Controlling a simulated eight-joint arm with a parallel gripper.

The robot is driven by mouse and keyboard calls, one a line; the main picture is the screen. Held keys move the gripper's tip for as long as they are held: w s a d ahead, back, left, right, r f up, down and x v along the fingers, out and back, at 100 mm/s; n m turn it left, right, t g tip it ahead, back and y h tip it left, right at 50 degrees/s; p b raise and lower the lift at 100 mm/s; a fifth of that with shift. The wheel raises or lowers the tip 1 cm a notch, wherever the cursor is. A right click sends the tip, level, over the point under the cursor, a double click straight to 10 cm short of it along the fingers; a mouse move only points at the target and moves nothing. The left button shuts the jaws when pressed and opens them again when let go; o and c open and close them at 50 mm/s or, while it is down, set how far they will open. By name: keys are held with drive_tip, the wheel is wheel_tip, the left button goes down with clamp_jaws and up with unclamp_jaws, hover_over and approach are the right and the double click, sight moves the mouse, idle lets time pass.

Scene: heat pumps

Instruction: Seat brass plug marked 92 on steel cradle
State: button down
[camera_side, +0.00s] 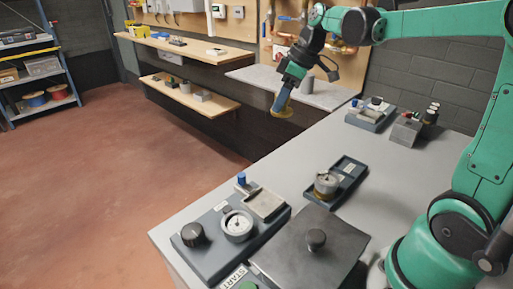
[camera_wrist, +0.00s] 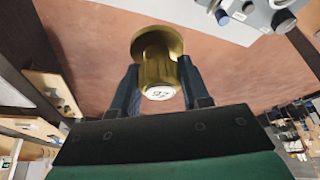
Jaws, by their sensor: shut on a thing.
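My gripper (camera_side: 284,104) hangs in the air at the upper middle of the side view, beyond the grey bench's edge. It is shut on a brass plug (camera_side: 282,113), which points down and has a wide flange at its far end. In the wrist view the plug (camera_wrist: 157,62) sits between the two dark fingers (camera_wrist: 158,84); its white end label looks like 92. A shallow steel holder (camera_side: 265,202) on the grey-blue panel may be the steel cradle, well below and nearer the camera than my gripper. I cannot be sure of this. It looks empty.
The panel (camera_side: 213,252) carries a black knob (camera_side: 194,234), a round gauge (camera_side: 237,226) and a blue-topped post (camera_side: 241,180). Small blocks stand at the bench's back.

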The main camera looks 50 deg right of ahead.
wheel_tip(320, 180, up, 2)
drive_tip(key=shift+r, duration=0.1)
drive_tip(key=shift+a, duration=0.3)
drive_tip(key=s+a+f+n, duration=0.2)
drive_tip(key=a+f, duration=0.3)
drive_tip(key=a, duration=0.1)
drive_tip(key=n+g+y, duration=0.1)
drive_tip(key=n, duration=0.1)
hover_over(255, 204)
drive_tip(key=d, duration=0.1)
drive_tip(key=f, duration=0.4)
drive_tip(key=shift+s+d+f, duration=0.2)
drive_tip(key=shift+s+f, duration=0.15)
drive_tip(key=shift+s+a+f, duration=0.1)
drive_tip(key=shift+a+f, duration=0.05)
drive_tip(key=shift+f, duration=2)
drive_tip(key=shift+f, duration=0.8)
drive_tip(key=shift+c, duration=1.7)
unclamp_jaws()
